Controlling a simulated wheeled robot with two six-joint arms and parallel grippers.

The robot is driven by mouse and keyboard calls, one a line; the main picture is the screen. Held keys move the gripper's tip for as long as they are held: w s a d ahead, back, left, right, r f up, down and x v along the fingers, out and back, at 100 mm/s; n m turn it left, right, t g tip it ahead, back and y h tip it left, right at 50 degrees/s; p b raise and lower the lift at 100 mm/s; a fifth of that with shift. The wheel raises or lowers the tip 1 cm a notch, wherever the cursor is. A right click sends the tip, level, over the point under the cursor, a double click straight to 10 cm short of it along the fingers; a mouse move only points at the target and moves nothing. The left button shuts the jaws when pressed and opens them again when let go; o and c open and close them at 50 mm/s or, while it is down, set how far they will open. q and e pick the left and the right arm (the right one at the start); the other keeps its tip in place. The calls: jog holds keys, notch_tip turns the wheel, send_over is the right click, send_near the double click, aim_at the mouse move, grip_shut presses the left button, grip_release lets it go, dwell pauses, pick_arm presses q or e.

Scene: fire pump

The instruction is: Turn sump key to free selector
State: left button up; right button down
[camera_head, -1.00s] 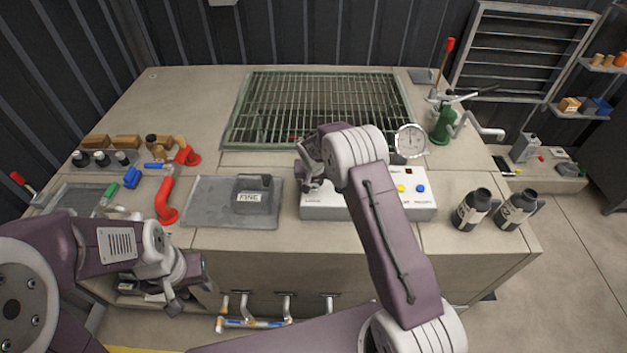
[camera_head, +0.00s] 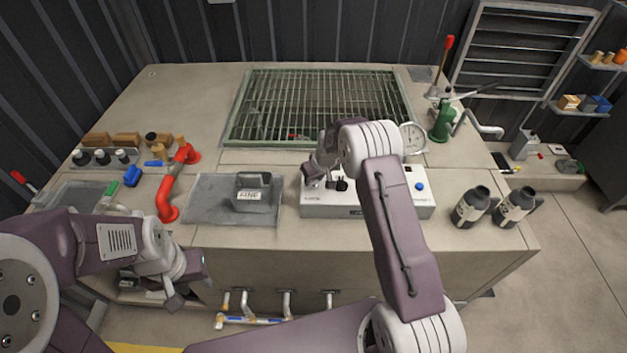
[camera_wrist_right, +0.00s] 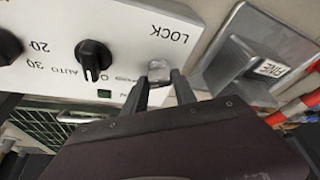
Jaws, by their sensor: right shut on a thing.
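The white control panel (camera_head: 405,207) stands on the bench in the head view. In the right wrist view my right gripper (camera_wrist_right: 163,78) is shut on a small silver key (camera_wrist_right: 158,69) at the panel face, beside the word LOCK. The key's turn angle is hard to read. The black selector knob (camera_wrist_right: 93,60) is beside it, near AUTO and O; it also shows in the head view (camera_head: 341,184). My right gripper (camera_head: 314,180) is at the panel's left end in the head view. My left gripper (camera_head: 185,287) hangs in front of the bench, away from the panel; its jaws are unclear.
A green grating (camera_head: 270,100) and a round gauge (camera_head: 413,138) are behind. Two black bottles (camera_head: 472,207) stand at right. A red pipe (camera_head: 172,185) stands at left.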

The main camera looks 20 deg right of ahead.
jog(key=n+b, duration=0.2)
jog(key=n+y+b, duration=0.1)
jog(key=b, duration=0.2)
jog(key=shift+w+d+f+n, duration=0.1)
jog(key=shift+d+f+n, duration=0.05)
jog(key=shift+f+n, duration=0.2)
jog(key=shift+r+n+g+y+b, duration=0.25)
jog(key=shift+n+g+y+b, duration=0.25)
jog(key=shift+n, duration=0.95)
jog(key=shift+d+r+n+y, duration=0.15)
jog(key=shift+n+y, duration=0.25)
jog(key=shift+n, duration=0.5)
jog(key=shift+w+r+n+g+p, duration=0.15)
jog(key=shift+n+g+p, duration=0.85)
jog(key=shift+n, duration=0.8)
jog(key=c, duration=1.1)
grip_release()
jog(key=shift+o, duration=0.5)
